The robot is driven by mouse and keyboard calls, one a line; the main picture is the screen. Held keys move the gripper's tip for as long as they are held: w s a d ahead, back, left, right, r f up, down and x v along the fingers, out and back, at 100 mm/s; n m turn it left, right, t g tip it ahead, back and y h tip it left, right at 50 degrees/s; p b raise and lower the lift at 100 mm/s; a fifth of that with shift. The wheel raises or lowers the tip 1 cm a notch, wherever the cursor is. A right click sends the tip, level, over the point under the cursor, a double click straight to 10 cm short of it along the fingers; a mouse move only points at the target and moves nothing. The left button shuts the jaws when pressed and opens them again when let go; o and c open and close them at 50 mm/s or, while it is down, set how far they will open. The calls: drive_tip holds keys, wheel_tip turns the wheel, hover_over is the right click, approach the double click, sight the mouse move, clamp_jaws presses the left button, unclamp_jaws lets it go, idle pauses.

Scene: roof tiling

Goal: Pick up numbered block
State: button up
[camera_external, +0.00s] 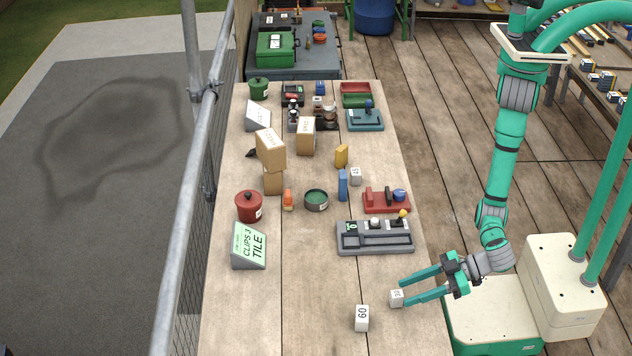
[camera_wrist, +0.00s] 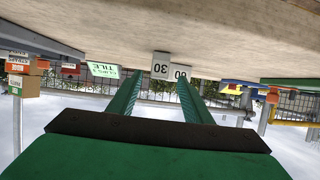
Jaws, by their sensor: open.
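A small white block marked 30 (camera_external: 397,298) stands on the bench near its front right edge. It also shows in the wrist view (camera_wrist: 160,65), ahead between my fingers. My gripper (camera_external: 404,293) is open and low over the bench, its green fingertips at or just short of this block; exact overlap is unclear. My gripper's fingers (camera_wrist: 160,79) hold nothing. A second white block, seemingly marked 60 (camera_external: 362,318), stands to the left and nearer the camera. In the wrist view this block (camera_wrist: 180,72) is partly hidden by the right finger. Another small white numbered block (camera_external: 356,176) stands farther back.
A grey tray device (camera_external: 375,238) lies behind the near blocks. A CLIPS 3 TILE sign (camera_external: 249,246) and red pot (camera_external: 249,206) stand left. Boxes, pots and tools crowd the bench's far half. The bench's front left is clear. A metal railing (camera_external: 198,180) runs along the left.

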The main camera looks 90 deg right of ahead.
sight(391, 297)
drive_tip(key=x, duration=0.8)
drive_tip(key=shift+d, duration=0.1)
drive_tip(key=c, duration=1.1)
drive_tip(key=shift+r, duration=0.1)
drive_tip(key=shift+c, duration=0.2)
